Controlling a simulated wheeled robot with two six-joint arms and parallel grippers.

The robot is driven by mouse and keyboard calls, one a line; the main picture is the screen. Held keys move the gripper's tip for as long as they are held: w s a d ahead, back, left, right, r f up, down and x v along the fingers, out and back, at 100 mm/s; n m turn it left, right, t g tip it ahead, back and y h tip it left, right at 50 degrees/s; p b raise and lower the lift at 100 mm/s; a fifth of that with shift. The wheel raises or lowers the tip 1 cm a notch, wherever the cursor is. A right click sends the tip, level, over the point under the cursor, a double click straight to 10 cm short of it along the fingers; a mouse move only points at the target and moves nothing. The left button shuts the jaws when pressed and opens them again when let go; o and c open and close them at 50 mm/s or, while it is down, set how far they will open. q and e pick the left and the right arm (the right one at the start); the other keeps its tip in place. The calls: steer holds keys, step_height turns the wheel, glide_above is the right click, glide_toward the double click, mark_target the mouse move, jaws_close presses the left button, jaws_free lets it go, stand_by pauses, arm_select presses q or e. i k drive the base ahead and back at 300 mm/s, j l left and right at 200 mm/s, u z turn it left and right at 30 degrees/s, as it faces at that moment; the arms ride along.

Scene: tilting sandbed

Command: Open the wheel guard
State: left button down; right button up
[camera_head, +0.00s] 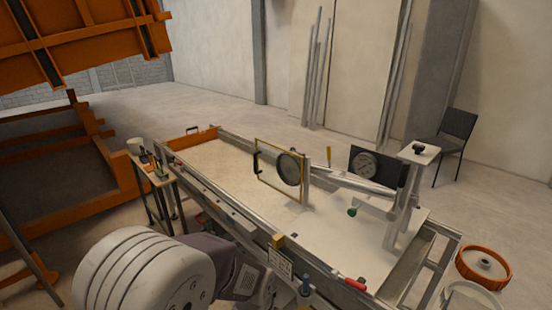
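The wheel guard (272,188) appears to be a clear, yellow-framed panel standing upright across the sandbed. A black handle (257,163) is on its left side. A round grey wheel (290,169) shows at the panel's right part, and the frame runs around it. The guard appears closed over the wheel, but its hinge is too small to make out. My arm's large white joint and grey links fill the lower left, in front of the sandbed's near side. No gripper fingers show, and nothing of mine touches the guard.
The long sandbed (222,165) has metal rails. A dark dial panel (376,166) and a post with a small shelf (419,153) stand at its right. A side table (160,177) is at left; an orange ring (484,266) lies at lower right.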

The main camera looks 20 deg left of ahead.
mark_target(257, 171)
steer(key=i+j+z, duration=0.1)
steer(key=j+z, duration=1.3)
steer(key=j, duration=0.2)
steer(key=k+j+z, duration=0.2)
steer(key=j+z, duration=0.25)
steer(key=i+j+u, duration=0.2)
steer(key=j, duration=0.2)
steer(key=j+u, duration=0.25)
steer(key=j, duration=0.15)
steer(key=i+j+u, duration=0.2)
steer(key=j, duration=0.15)
steer(key=u, duration=0.5)
steer(key=i+u, duration=0.1)
steer(key=u, duration=0.35)
steer(key=j+u, duration=0.1)
steer(key=u, duration=0.4)
steer(key=i+u, duration=0.1)
steer(key=u, duration=0.85)
steer(key=i+l, duration=0.05)
steer(key=l, duration=0.05)
